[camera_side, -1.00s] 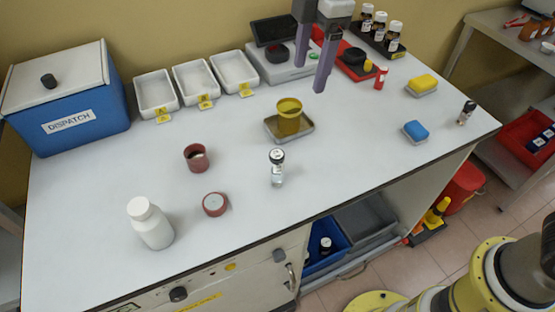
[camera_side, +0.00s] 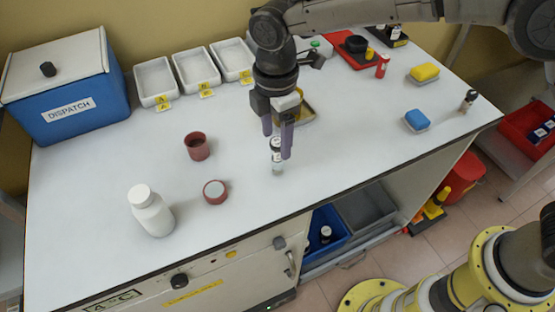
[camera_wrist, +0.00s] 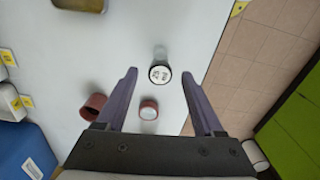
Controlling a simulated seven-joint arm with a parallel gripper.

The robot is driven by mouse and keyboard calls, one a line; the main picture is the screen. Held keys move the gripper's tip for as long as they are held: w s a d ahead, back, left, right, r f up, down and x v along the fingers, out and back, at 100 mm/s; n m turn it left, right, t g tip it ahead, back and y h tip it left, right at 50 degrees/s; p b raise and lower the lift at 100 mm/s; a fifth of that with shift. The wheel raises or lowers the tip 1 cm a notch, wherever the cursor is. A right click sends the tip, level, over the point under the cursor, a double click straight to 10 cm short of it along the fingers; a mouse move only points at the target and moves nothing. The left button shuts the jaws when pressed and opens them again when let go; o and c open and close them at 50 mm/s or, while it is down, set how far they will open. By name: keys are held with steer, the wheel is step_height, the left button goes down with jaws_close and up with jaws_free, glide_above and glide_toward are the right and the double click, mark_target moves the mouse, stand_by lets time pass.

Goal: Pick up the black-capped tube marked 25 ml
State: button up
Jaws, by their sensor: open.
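The black-capped tube (camera_side: 277,164) is a small clear vial standing upright on the white bench, near its front edge. In the wrist view its cap (camera_wrist: 160,74) shows from above with a white marked top; the marking is too small to read. My gripper (camera_side: 279,143) is open and points down at the tube, with its purple fingers at about cap height in the side view. In the wrist view the tube lies between the lines of the two fingers (camera_wrist: 159,72), slightly beyond their tips. The fingers partly hide the cap in the side view.
Blue (camera_side: 417,120) and yellow sponges and another small vial (camera_side: 468,101) are at right.

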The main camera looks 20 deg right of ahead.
mark_target(277, 152)
step_height(277, 152, down, 5)
steer(key=shift+d+f, duration=0.1)
stand_by(0.3)
jaws_close()
